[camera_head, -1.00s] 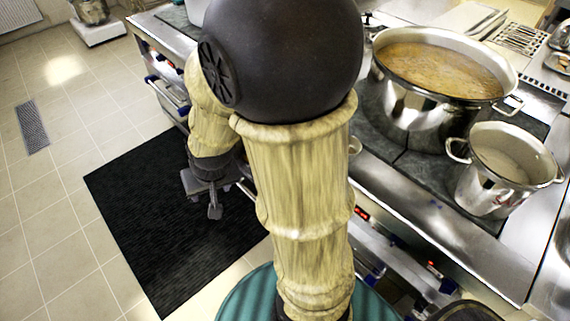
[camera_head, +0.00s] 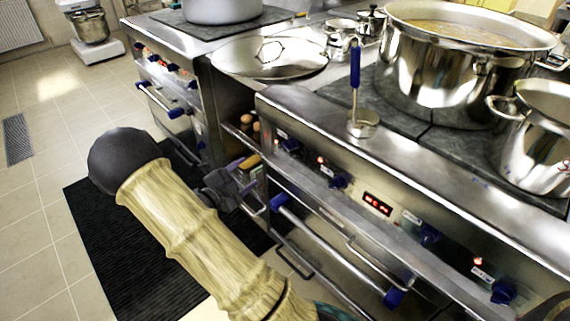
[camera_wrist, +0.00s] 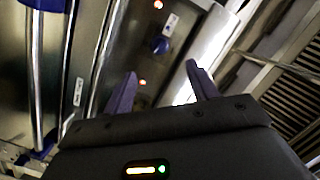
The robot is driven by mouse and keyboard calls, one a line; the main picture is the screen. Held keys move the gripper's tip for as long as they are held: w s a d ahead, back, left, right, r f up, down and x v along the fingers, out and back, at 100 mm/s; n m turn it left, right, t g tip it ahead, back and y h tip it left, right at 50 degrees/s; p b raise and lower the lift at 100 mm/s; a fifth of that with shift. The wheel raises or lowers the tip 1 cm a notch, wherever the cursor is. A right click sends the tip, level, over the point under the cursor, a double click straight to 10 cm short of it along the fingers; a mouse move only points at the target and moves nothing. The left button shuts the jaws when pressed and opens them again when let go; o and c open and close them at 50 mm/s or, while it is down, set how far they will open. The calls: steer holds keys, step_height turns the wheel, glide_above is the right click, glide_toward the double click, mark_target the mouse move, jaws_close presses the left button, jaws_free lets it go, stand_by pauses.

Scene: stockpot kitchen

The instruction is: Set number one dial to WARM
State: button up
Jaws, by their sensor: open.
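Blue dials sit along the steel front panel of the near stove in the head view: a leftmost dial (camera_head: 291,145), a second dial (camera_head: 338,181), a third dial (camera_head: 430,235) and a far-right dial (camera_head: 503,292). Their numbers and settings are too small to read. My gripper (camera_head: 252,176) is open and empty, in front of the panel's left end and apart from the dials. In the wrist view, my gripper (camera_wrist: 161,82) has its two fingers spread. One blue dial (camera_wrist: 161,44) with a pale label (camera_wrist: 172,24) shows beyond the fingertips; which dial it is, I cannot tell.
Blue-ended oven handles (camera_head: 335,250) stick out below the panel. A ladle (camera_head: 362,123), a large stockpot (camera_head: 455,75) and a smaller pot (camera_head: 540,145) are on the stovetop. A black mat (camera_head: 95,225) covers open floor.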

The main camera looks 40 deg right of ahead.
mark_target(286, 148)
steer(key=shift+s+d+f+m+g+h, duration=0.1)
steer(key=shift+s+f+m+g+h, duration=0.15)
steer(key=shift+s+m+g+h, duration=0.25)
steer(key=shift+d, duration=0.1)
steer(key=w+d+b, duration=0.1)
steer(key=d, duration=0.4)
steer(key=w+d, duration=0.1)
steer(key=d, duration=0.5)
steer(key=w+d+b, duration=0.1)
steer(key=d, duration=0.5)
steer(key=shift+w+b, duration=0.25)
steer(key=shift+b, duration=0.1)
steer(key=c, duration=1)
